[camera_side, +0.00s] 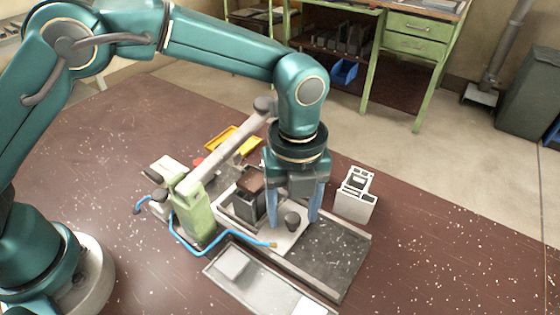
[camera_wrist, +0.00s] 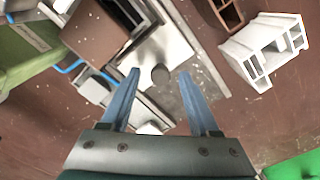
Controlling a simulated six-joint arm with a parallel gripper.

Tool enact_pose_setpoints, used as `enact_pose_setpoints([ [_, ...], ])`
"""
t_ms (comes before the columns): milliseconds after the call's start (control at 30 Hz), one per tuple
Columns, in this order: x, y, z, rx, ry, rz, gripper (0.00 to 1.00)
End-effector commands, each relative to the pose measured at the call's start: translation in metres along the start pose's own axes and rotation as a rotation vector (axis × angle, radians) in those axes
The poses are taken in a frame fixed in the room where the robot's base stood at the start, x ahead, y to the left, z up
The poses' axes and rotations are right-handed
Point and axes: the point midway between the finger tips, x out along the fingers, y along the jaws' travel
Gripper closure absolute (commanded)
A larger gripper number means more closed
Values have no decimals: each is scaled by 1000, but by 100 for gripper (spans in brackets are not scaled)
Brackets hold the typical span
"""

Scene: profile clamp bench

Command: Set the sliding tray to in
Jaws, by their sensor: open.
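The sliding tray is a pale metal plate (camera_side: 285,242) on a dark bed (camera_side: 325,252); it also shows in the wrist view (camera_wrist: 172,48). Bare bed shows on the tray's right in the side view. A dark round knob (camera_side: 292,220) stands on the tray and shows in the wrist view (camera_wrist: 160,74). My gripper (camera_side: 293,221) points down at the knob, with its two blue fingers apart on either side of it. In the wrist view my gripper (camera_wrist: 160,72) is open and the knob appears between the fingertips. I cannot tell whether a finger touches it.
A green clamp (camera_side: 195,210) with a long lever stands left of the tray, and a blue hose (camera_side: 205,252) curves around it. A dark block with a brown top (camera_side: 247,205) is beside my fingers. A white profile (camera_side: 356,196) stands to the right. A shallow grey tray (camera_side: 262,284) lies in front.

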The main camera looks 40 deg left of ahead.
Motion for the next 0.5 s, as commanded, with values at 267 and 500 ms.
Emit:
enact_pose_setpoints([
  [267,0,0,0,-1,0,-1,80],
  [500,-1,0,0,-1,0,-1,100],
])
